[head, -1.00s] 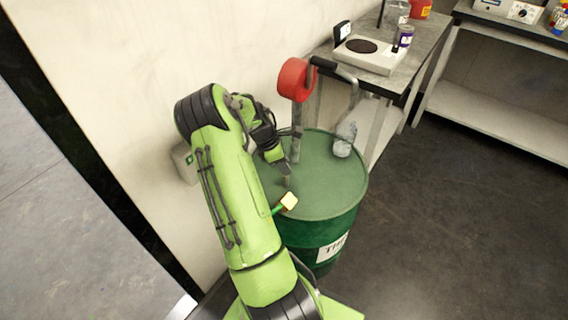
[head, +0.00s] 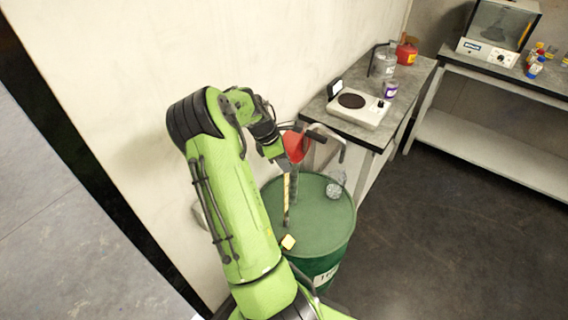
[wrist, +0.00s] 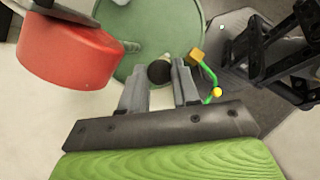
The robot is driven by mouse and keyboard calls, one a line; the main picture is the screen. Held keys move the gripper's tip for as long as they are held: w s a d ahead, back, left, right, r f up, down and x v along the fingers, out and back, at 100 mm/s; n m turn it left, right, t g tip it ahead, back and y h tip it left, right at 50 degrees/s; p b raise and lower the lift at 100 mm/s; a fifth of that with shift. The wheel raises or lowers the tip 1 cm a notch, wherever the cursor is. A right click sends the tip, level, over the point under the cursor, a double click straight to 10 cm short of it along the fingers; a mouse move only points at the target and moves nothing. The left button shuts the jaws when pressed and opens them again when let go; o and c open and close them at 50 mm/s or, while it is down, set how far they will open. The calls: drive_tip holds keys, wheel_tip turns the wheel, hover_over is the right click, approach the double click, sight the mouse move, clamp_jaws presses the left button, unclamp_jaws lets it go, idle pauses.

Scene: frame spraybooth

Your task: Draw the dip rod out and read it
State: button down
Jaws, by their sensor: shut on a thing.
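The dip rod (head: 287,195) stands upright over the green drum (head: 325,213), pale yellow above and darker towards its lower end. I cannot tell whether its lower end is clear of the drum top or still inside. My gripper (head: 284,166) is above the drum, shut on the rod's upper end. In the wrist view, the rod's round black top (wrist: 159,72) shows between the fingers of my gripper (wrist: 158,82). No markings on the rod can be read.
A red pump head (head: 296,147) with a crank stands close behind my gripper. Floor right is clear.

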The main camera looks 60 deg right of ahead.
drive_tip(key=shift+r+p, duration=0.55)
drive_tip(key=shift+r, duration=0.65)
drive_tip(key=c, duration=0.8)
unclamp_jaws()
drive_tip(key=p+v, duration=0.2)
drive_tip(key=v, duration=1.3)
drive_tip(key=shift+w+a+r, duration=0.1)
drive_tip(key=shift+w+r, duration=0.05)
drive_tip(key=shift+r, duration=0.15)
